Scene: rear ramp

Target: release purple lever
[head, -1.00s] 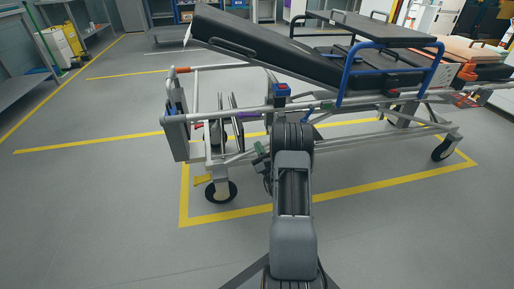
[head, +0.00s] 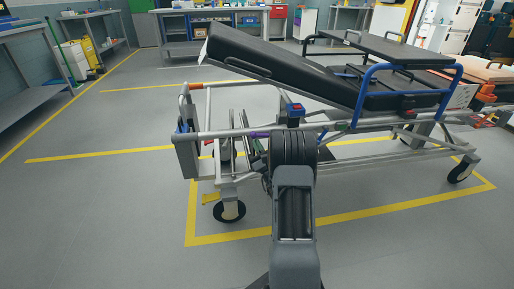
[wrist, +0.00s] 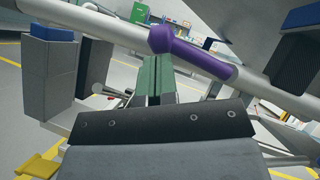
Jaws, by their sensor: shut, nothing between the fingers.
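The purple lever (wrist: 195,58) lies along a silver rail of the stretcher in the wrist view, with a rounded knob at its left end. In the head view only a small purple piece (head: 259,134) shows, beside my arm. My gripper (wrist: 156,62) has green fingers, shut together and empty. In the wrist view their tips appear just below the lever's knob. I cannot tell whether they touch it. In the head view my arm hides most of the gripper. The stretcher (head: 290,72) has a black raised mattress and a silver frame.
A blue block (wrist: 52,32) on a grey post stands left of the lever. A wheel (head: 229,211) is under the stretcher's left end. A grey bench (head: 38,60) stands at the left. The floor in front and to the left is clear.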

